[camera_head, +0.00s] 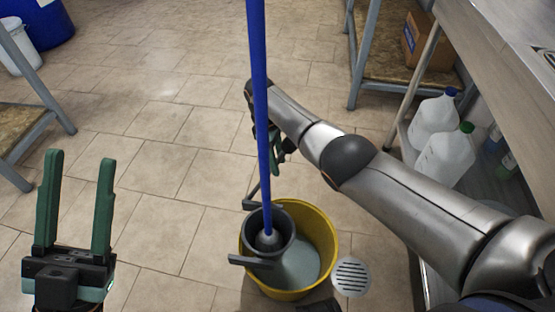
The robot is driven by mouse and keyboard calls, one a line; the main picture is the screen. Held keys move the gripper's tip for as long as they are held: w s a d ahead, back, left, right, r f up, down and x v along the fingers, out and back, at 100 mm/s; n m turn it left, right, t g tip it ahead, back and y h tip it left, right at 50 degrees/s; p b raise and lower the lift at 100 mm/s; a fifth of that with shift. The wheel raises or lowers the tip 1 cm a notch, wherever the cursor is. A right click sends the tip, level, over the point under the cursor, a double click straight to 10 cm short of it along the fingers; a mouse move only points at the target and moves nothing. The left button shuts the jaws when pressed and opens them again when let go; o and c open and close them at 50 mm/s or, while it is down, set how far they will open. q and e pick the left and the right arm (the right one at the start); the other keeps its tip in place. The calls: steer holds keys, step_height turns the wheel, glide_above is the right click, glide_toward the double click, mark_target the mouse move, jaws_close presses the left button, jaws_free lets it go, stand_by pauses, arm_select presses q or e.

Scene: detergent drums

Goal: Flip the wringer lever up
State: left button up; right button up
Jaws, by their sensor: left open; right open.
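A yellow mop bucket (326,236) stands on the tiled floor at the bottom middle. A dark grey round wringer (287,225) sits in its left part. A grey bar (245,261) sticks out flat to the left from the wringer's near side. Another short grey bar (251,205) shows at its far side; I cannot tell for sure which is the lever. A blue mop handle (258,90) rises from the wringer. My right gripper (278,155) is beyond the bucket, partly hidden behind the handle, and open. My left gripper (81,160) is open, empty and apart from the bucket at lower left.
A round floor drain (351,277) lies right of the bucket. White jugs (446,157) stand under a metal counter (505,50) at the right. A shelf with a cardboard box (427,42) is at the upper right. Floor left of the bucket is clear.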

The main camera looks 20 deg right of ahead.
steer(key=p+v, duration=0.2)
steer(key=v, duration=1)
steer(key=shift+r, duration=0.25)
